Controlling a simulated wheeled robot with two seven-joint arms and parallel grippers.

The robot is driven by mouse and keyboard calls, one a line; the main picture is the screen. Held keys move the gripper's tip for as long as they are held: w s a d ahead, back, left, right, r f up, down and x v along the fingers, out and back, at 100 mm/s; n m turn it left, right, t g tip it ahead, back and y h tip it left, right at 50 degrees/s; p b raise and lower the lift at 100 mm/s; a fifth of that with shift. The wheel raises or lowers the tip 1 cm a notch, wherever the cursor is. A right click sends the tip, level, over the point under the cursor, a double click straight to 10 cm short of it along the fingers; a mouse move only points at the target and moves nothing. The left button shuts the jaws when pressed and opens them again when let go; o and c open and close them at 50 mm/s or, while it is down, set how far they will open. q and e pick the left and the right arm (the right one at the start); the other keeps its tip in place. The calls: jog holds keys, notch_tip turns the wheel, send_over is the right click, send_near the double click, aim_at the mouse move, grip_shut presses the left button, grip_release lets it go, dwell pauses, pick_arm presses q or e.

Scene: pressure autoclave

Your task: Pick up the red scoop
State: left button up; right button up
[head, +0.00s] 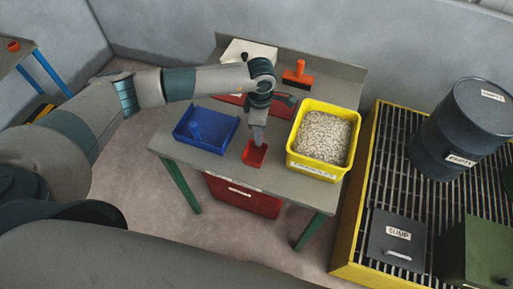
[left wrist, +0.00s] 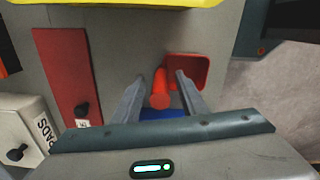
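The red scoop (head: 255,154) lies on the grey workbench, between a blue tray and a yellow bin. In the left wrist view its square pan (left wrist: 190,68) is to the right, and its round handle (left wrist: 160,92) points up toward the camera. My left gripper (head: 257,138) is directly above the scoop, pointing down. In the left wrist view its two fingers (left wrist: 160,95) are apart, with the handle showing between them; contact is not visible. The handle is mostly hidden by the gripper in the head view. My right gripper is not in view.
The blue tray (head: 182,135) is left of the scoop; the yellow bin (head: 295,160) of pale granules is close on its right. Behind are a white box (head: 240,48) and an orange-handled tool (head: 299,72). A yellow-edged grate (head: 358,170) with a drum (head: 455,135) stands right.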

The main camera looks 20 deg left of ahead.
pick_arm(q)
grip_shut()
jog(key=shift+r, duration=0.1)
jog(key=shift+r+b, duration=0.45)
jog(key=shift+r, duration=0.15)
notch_tip(320, 180, up, 9)
jog(key=b, duration=0.3)
jog(key=shift+f+b, duration=0.15)
jog(key=shift+b, duration=0.15)
